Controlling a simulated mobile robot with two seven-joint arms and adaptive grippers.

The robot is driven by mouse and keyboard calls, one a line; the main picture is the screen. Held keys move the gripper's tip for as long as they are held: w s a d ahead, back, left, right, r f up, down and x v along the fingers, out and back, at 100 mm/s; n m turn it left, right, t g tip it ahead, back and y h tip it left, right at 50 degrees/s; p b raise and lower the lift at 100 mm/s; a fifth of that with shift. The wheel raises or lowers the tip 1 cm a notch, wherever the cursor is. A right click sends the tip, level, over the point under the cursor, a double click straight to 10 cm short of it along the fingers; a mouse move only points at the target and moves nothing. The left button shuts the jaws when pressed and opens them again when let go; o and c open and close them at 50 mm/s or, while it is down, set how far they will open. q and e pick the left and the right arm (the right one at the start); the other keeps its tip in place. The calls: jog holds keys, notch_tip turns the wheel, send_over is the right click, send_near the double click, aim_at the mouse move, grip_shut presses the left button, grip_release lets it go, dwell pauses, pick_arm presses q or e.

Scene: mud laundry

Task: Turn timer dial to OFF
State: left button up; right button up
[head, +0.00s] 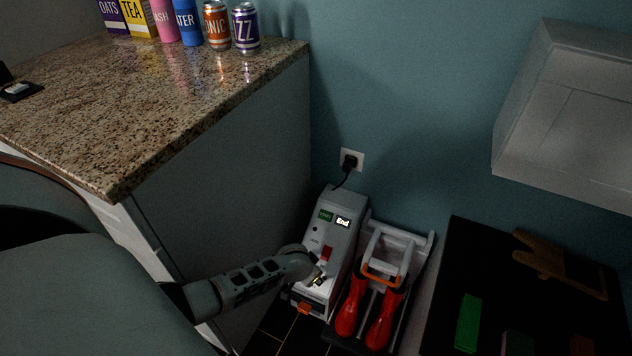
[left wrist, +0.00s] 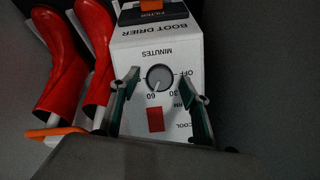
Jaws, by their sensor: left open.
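The white boot drier (head: 345,215) stands on the floor against the wall. In the left wrist view its front panel (left wrist: 185,52) appears upside down. The round grey timer dial (left wrist: 160,78) has OFF, 30 and 60 printed around it under MINUTES. Its pale pointer mark seems to face the 60, not OFF. A red rocker switch (left wrist: 155,119) sits beside the dial. My left gripper (left wrist: 159,84) is open, with one finger on each side of the dial; I cannot tell whether they touch it. In the head view my left gripper (head: 318,281) hides the dial. My right gripper is not in view.
Red boots (head: 365,310) on a white rack (head: 423,245) stand close beside the drier. A cabinet with a granite counter (head: 150,110) is to the left. A dark surface with a green block (head: 468,322) is to the right. A plugged cord (head: 349,163) runs up the wall.

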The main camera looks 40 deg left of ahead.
pick_arm(q)
jog(key=shift+f, duration=0.35)
jog(key=shift+w+r, duration=0.15)
jog(key=shift+w, duration=0.05)
jog(key=c, duration=1.1)
jog(key=shift+r, duration=0.1)
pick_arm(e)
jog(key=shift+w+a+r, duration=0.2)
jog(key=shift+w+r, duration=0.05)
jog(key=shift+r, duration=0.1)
